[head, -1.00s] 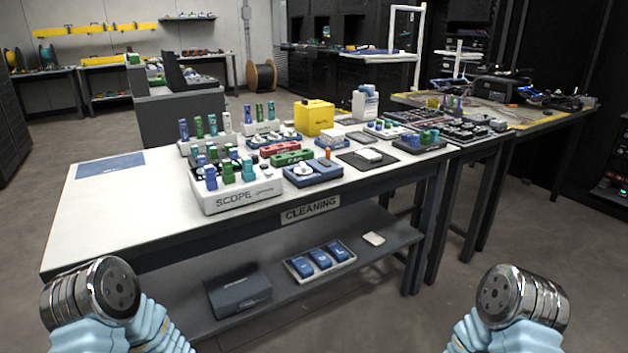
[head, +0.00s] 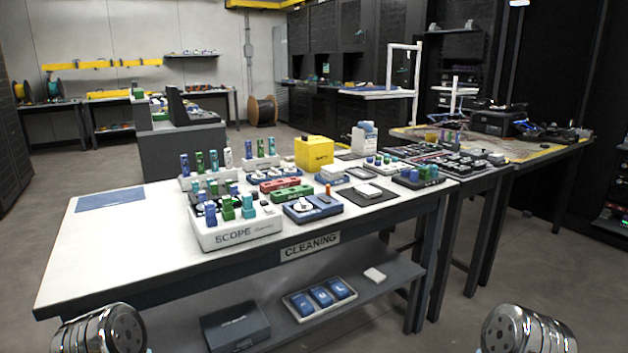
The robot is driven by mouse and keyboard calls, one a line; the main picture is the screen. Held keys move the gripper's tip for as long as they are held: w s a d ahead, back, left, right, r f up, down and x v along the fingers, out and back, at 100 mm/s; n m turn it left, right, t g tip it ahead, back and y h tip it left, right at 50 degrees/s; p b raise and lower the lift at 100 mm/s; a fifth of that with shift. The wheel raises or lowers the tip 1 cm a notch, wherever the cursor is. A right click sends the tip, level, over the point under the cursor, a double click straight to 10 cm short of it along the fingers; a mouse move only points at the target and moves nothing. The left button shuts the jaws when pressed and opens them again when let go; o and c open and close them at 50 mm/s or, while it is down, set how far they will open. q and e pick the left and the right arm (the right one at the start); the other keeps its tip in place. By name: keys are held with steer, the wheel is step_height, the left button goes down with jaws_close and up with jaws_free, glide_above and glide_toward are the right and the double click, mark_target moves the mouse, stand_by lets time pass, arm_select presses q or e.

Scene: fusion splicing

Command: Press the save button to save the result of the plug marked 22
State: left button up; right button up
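No save button can be made out, and no mark reading 22 is legible on any plug at this distance. Blue, green and teal plugs stand in the white rack labelled SCOPE (head: 238,236) at the front of the white table. Only round metal parts of my two arms show at the bottom left and bottom right corners, apart from the table.
A yellow box (head: 314,152), a dark mat (head: 352,200) and a blue tray (head: 312,211) lie around the racks. A lower shelf holds a tray (head: 320,298) and dark case (head: 235,327).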

arm_select(q)
jaws_close()
stand_by(1.0)
